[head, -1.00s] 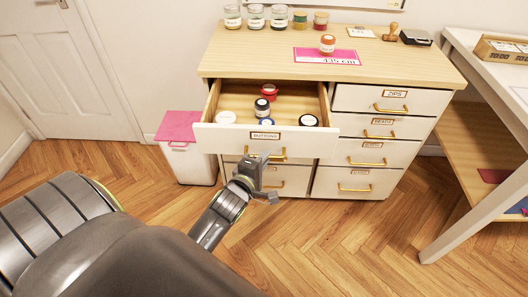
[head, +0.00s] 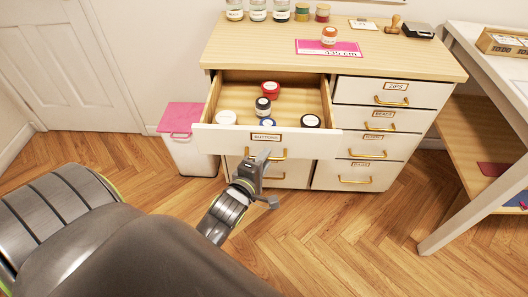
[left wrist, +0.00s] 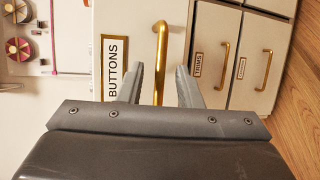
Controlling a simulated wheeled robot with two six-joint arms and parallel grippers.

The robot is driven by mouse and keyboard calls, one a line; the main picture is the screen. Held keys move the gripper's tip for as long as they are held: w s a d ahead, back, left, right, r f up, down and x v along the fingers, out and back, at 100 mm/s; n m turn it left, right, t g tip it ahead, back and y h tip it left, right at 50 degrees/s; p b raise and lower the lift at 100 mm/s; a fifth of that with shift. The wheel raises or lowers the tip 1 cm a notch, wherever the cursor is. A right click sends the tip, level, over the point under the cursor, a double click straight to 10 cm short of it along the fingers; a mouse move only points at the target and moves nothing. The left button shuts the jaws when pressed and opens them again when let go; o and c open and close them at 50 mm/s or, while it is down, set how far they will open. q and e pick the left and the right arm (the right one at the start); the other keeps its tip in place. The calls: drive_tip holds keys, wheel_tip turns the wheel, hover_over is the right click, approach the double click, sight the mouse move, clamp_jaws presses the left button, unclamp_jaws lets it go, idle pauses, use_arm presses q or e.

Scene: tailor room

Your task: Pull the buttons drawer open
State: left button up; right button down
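The buttons drawer (head: 212,141), white with a "BUTTONS" label, is the top left drawer of the cabinet. It stands well out, with several small jars inside. Its brass handle (left wrist: 161,38) lies between the two fingers of my left gripper (left wrist: 158,76) in the left wrist view. The fingers are apart, with a gap on each side of the bar. In the head view my left gripper (head: 265,170) is just in front of the drawer front, at the handle, and hides part of it. My right gripper is not in view.
The cabinet (head: 225,57) has other shut drawers below and to the right. A white bin with a pink lid (head: 182,117) stands at its left. A white table (head: 487,75) is at the right. The wooden floor (head: 350,240) in front is clear.

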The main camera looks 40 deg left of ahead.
use_arm(q)
drive_tip(key=p+v, duration=1.7)
drive_tip(key=shift+s, duration=0.2)
idle(0.8)
